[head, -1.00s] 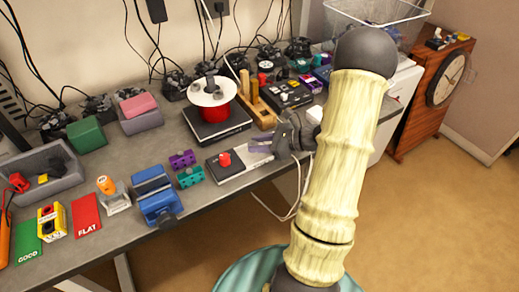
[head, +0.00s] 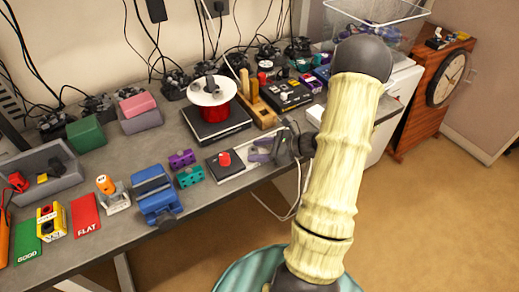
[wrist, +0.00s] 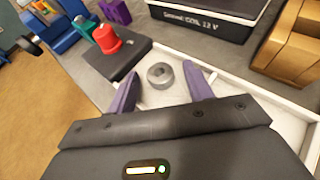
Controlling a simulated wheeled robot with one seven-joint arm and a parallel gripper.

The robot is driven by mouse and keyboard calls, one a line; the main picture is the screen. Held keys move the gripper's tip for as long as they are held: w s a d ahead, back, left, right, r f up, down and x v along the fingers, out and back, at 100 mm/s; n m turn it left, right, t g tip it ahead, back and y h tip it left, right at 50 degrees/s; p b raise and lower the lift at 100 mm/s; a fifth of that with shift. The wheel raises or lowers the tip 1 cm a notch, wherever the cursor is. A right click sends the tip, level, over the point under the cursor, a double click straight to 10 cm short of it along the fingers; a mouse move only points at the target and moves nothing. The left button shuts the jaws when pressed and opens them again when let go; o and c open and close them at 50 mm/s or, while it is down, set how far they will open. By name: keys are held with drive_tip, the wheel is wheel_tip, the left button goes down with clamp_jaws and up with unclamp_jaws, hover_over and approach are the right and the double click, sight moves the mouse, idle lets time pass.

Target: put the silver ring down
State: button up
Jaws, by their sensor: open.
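The silver ring (wrist: 160,75) is a short grey ring with a hole in its middle. In the wrist view it rests on the white tray (wrist: 232,91), between the purple fingers of my gripper (wrist: 161,70). The fingers are spread, with a visible gap on either side of the ring. In the head view my gripper (head: 259,150) is low over the tray at the bench's front edge, right of a dark box with a red knob (head: 225,160). I cannot make out the ring clearly in the head view.
In the wrist view, the red-knobbed box (wrist: 117,61) stands close at the left. A black coil box (wrist: 208,17) and a wooden stand (wrist: 291,44) are behind the tray. A blue vise (head: 157,196) and small purple and teal blocks sit farther left.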

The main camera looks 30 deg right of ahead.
drive_tip(key=shift+r, duration=0.15)
drive_tip(key=v, duration=1.2)
